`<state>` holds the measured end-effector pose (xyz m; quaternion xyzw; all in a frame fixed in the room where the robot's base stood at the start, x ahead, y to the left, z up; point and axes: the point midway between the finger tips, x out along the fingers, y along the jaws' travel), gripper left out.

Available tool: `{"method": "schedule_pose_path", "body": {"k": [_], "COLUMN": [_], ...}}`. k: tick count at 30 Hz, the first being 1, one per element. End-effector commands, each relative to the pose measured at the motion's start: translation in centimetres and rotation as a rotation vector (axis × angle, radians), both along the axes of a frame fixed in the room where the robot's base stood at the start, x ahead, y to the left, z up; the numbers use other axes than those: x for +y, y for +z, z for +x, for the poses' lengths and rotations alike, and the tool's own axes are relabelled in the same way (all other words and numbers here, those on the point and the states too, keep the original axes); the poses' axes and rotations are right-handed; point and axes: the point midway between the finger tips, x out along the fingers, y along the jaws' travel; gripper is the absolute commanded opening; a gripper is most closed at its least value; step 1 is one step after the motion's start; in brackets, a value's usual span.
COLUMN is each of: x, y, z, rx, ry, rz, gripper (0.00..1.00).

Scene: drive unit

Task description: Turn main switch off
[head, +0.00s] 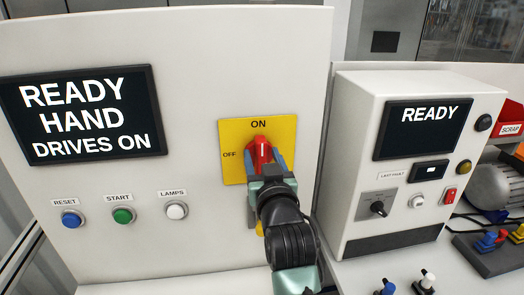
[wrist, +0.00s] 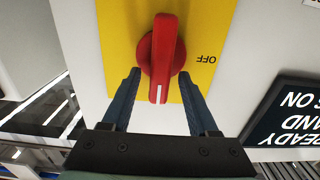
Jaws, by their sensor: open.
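The main switch is a red rotary handle (head: 263,152) on a yellow plate (head: 233,129) in the head view. Its white mark points up to ON; OFF is printed at the left. My gripper (head: 265,178) is in front of the plate and hides its lower part. The wrist view is upside down: the red handle (wrist: 161,55) stands between my two open fingers (wrist: 159,78), its white-marked end towards the gripper body. The fingers sit on either side of the handle with a visible gap; whether their tips touch the round red base, I cannot tell.
The left panel has a screen (head: 83,115) reading READY HAND DRIVES ON, and blue (head: 72,218), green (head: 123,215) and white (head: 176,210) buttons. A second control box (head: 360,110) with a READY screen (head: 423,128) stands close at the right. Small knobs are on the bench below.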

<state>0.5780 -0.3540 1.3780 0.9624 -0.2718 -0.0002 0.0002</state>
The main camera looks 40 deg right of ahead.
Motion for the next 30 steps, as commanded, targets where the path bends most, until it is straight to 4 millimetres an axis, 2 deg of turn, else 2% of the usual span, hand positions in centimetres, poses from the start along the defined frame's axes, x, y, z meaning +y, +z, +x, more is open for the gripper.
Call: {"method": "schedule_pose_path", "body": {"k": [12,22,30], "x": [-0.25,-0.25,-0.24], "y": [-0.03,-0.03,-0.06], "z": [0.45,0.43,0.44], "rx": [0.0,0.001,0.003], "ry": [0.0,0.0,0.0], "rz": [0.0,0.001,-0.003], "gripper": [0.58,0.0,0.0]}}
